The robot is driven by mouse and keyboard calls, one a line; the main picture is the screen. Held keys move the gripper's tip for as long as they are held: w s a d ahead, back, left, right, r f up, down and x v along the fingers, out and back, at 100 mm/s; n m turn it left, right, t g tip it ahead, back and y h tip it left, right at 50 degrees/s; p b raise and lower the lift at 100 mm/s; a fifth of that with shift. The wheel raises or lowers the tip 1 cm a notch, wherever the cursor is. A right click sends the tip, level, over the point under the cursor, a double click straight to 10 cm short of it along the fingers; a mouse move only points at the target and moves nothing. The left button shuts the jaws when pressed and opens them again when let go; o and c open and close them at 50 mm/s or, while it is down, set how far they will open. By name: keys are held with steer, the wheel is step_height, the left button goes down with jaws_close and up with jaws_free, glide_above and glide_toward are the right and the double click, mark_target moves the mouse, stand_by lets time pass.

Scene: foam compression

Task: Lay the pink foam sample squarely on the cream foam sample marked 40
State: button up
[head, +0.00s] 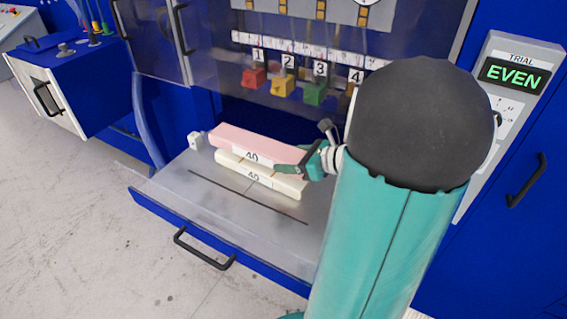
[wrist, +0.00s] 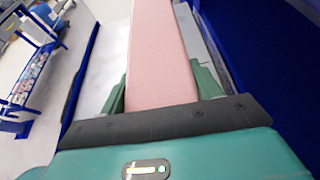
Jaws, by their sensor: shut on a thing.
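The pink foam sample (head: 240,141) is a long flat bar. My gripper (head: 296,168) is shut on its right end; its fingers also show on both sides of the pink foam (wrist: 159,60) in the wrist view. The cream foam sample marked 40 (head: 262,178) lies on the grey metal tray just below the pink bar. The pink bar covers part of its top and its left end reaches a little farther left and back. A label reading 40 shows between them. I cannot tell whether the two bars touch.
The grey tray (head: 220,200) has a dark line along its front and a black handle. Behind it hang numbered red, yellow and green blocks (head: 283,86) under a panel. A screen (head: 515,76) reads EVEN.

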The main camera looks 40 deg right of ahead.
steer(key=f, duration=0.3)
steer(key=shift+w+d, duration=0.2)
steer(key=shift+w, duration=0.1)
steer(key=shift+f, duration=0.4)
steer(key=shift+f, duration=0.1)
steer(key=o, duration=1)
steer(key=shift+c, duration=0.2)
steer(key=shift+s+r, duration=0.2)
steer(key=shift+s, duration=0.05)
steer(key=v, duration=1.1)
steer(key=shift+s, duration=0.25)
steer(key=shift+d+r, duration=0.15)
